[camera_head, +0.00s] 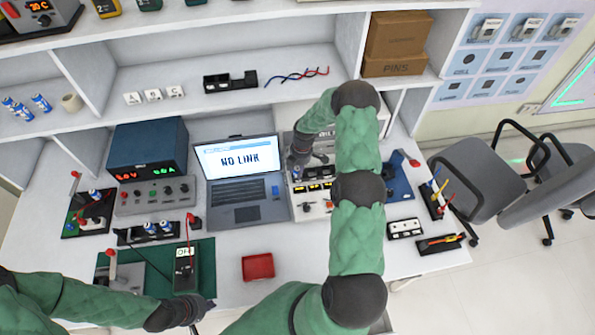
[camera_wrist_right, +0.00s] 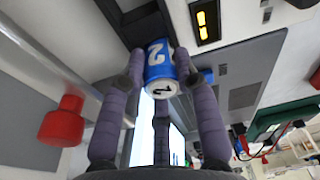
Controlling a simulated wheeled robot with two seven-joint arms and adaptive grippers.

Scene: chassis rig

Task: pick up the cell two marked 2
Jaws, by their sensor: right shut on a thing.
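The blue and white cell marked 2 (camera_wrist_right: 158,68) is between the fingers of my right gripper (camera_wrist_right: 157,80) in the right wrist view. The gripper is shut on it. The 2 shows on its side, and its pale end faces the camera. In the head view my right gripper (camera_head: 302,150) is over the white panelled unit (camera_head: 312,208) right of the laptop, partly hidden by my arm. My left gripper (camera_head: 198,312) is low at the front left, near the green mat; its fingers are too unclear to tell their opening.
Several other blue cells (camera_head: 22,108) lie on the left shelf, and more stand in a black holder (camera_head: 150,232) on the bench. A laptop (camera_head: 240,175) reads NO LINK. A red tray (camera_head: 258,267) lies at the front, with bare bench around it. A multimeter (camera_head: 186,268) stands on the green mat.

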